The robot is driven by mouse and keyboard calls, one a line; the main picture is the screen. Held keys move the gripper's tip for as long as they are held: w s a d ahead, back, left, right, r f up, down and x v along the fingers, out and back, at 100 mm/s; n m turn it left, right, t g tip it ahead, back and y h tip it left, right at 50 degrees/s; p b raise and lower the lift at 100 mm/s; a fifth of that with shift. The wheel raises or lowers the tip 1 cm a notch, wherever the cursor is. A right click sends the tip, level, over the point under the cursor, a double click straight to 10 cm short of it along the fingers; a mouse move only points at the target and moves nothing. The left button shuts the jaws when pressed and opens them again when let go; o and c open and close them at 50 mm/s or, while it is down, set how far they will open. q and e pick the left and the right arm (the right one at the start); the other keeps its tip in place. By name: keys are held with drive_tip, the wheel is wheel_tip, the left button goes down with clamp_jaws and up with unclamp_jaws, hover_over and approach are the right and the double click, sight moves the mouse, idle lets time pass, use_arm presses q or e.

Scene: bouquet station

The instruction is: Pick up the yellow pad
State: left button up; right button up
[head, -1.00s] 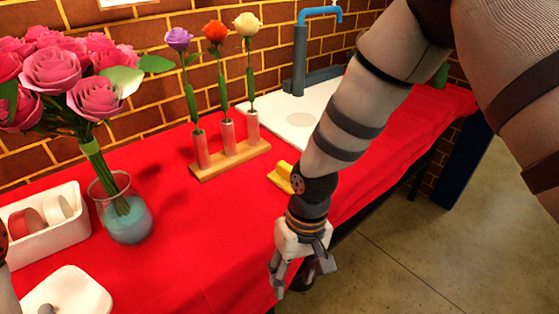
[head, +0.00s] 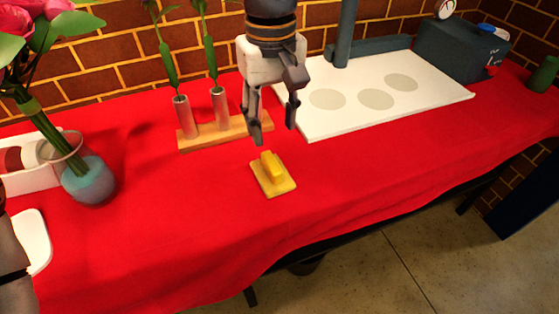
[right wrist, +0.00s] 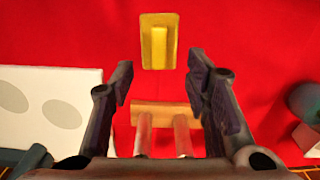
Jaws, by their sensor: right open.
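The yellow pad (head: 272,174) lies flat on the red cloth, with a raised yellow grip block on top of its square base. It also shows in the right wrist view (right wrist: 159,42), ahead of the fingers. My right gripper (head: 274,137) is open and empty, above and slightly behind the pad, pointing down. In the right wrist view its fingers (right wrist: 160,85) are spread apart, with the pad beyond their tips and not between them. At the left edge, part of my left arm shows, but its gripper is out of view.
A white board (head: 440,95) with grey circles lies to the right. A glass vase (head: 88,182) with pink roses and a white tray (head: 36,178) are at the left. Cloth around the pad is clear.

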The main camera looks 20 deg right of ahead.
hover_over(272, 163)
drive_tip(key=f, duration=0.6)
drive_tip(key=shift+s+a+b, duration=0.15)
drive_tip(key=shift+s+b, duration=0.15)
drive_tip(key=shift+s, duration=0.1)
drive_tip(key=f, duration=0.6)
drive_tip(key=shift+w+d+b, duration=0.2)
drive_tip(key=shift+w+b, duration=0.1)
drive_tip(key=shift+w, duration=0.05)
use_arm(q)
drive_tip(key=shift+s+a+f+g, duration=0.1)
drive_tip(key=shift+s+f+g, duration=0.2)
drive_tip(key=shift+s+f, duration=0.45)
use_arm(e)
drive_tip(key=shift+r, duration=0.1)
clamp_jaws()
